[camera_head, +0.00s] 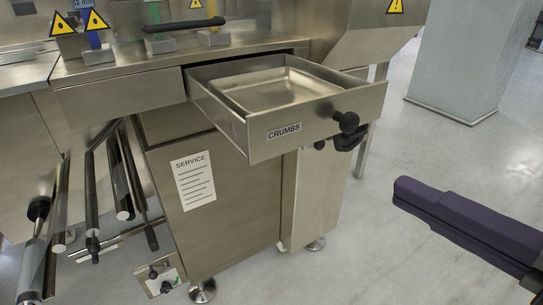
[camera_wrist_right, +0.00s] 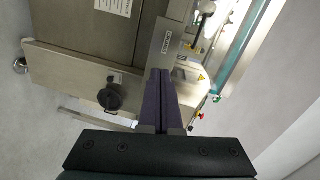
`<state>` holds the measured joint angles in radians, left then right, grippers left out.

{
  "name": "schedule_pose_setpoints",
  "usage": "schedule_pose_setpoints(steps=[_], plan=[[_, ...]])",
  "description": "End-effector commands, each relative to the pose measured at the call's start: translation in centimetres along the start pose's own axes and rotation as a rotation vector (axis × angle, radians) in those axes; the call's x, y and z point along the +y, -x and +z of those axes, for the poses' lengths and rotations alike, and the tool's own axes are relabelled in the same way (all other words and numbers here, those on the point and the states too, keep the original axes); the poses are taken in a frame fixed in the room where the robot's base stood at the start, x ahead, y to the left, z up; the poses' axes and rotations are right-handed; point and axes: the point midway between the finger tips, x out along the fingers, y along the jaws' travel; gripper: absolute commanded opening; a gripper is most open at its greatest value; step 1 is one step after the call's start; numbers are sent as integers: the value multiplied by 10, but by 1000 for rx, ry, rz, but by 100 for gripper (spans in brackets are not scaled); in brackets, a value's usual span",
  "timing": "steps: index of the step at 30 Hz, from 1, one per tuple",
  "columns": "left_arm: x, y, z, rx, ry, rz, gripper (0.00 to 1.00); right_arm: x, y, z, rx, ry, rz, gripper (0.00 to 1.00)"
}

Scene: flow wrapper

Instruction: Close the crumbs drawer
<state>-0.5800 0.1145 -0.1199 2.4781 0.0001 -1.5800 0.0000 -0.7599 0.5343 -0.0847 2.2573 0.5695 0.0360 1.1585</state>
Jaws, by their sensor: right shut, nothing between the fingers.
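The crumbs drawer (camera_head: 318,115) is a steel drawer pulled well out of the machine in the head view. My right gripper (camera_head: 400,187) is shut and empty, with dark purple fingers. It is in front of and to the right of the drawer, lower in the picture and apart from it. In the right wrist view its fingers (camera_wrist_right: 160,75) lie together. My left gripper is not in view.
The machine's steel cabinet (camera_head: 235,190) with a SERVICE sheet (camera_head: 194,181) stands below the drawer. Several rods and rollers are at the left. A black knob (camera_wrist_right: 110,97) on a steel panel shows in the wrist view. Open floor (camera_head: 400,260) lies at the right, before a grey pillar (camera_head: 463,60).

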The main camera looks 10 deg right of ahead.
Motion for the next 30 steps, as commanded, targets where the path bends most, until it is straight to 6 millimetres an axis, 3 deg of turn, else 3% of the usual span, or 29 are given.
schedule_pose_setpoints(steps=[1,3,11,30], plan=[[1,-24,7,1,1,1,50,19,-1,-1,13,-48,-34,0],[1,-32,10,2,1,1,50,21,1,-6,30,-108,-77,0],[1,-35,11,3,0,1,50,14,-7,-13,50,-169,-128,0],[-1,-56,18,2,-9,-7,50,2,-117,-18,48,-167,-126,0]])
